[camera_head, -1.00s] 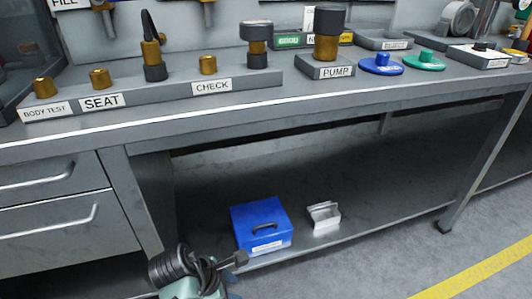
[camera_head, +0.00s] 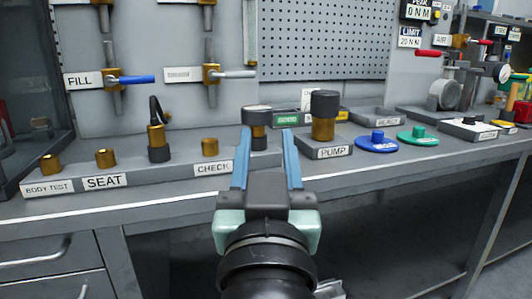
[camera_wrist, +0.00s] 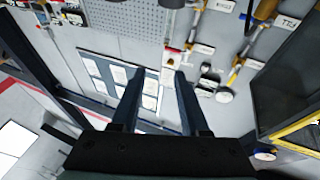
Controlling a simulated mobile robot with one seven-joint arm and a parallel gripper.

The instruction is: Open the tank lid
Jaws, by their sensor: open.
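No part in view is readably marked as the tank or its lid, so I cannot tell which it is. A dark glass-sided enclosure (camera_head: 30,90) stands at the far left of the bench; its top is out of frame. My gripper (camera_head: 267,132) is raised in front of the bench edge, its two blue-grey fingers apart with nothing between them. In the head view the fingertips overlap the area between the CHECK label (camera_head: 214,168) and the PUMP block (camera_head: 325,148). In the wrist view my gripper (camera_wrist: 150,78) is also open and empty, facing the wall boards.
The bench (camera_head: 160,202) carries brass fittings, a blue disc (camera_head: 377,142) and a green disc (camera_head: 418,136). The FILL valve (camera_head: 112,80) with a blue lever is on the back panel. A dark panel with a yellow edge (camera_wrist: 290,85) is at right in the wrist view.

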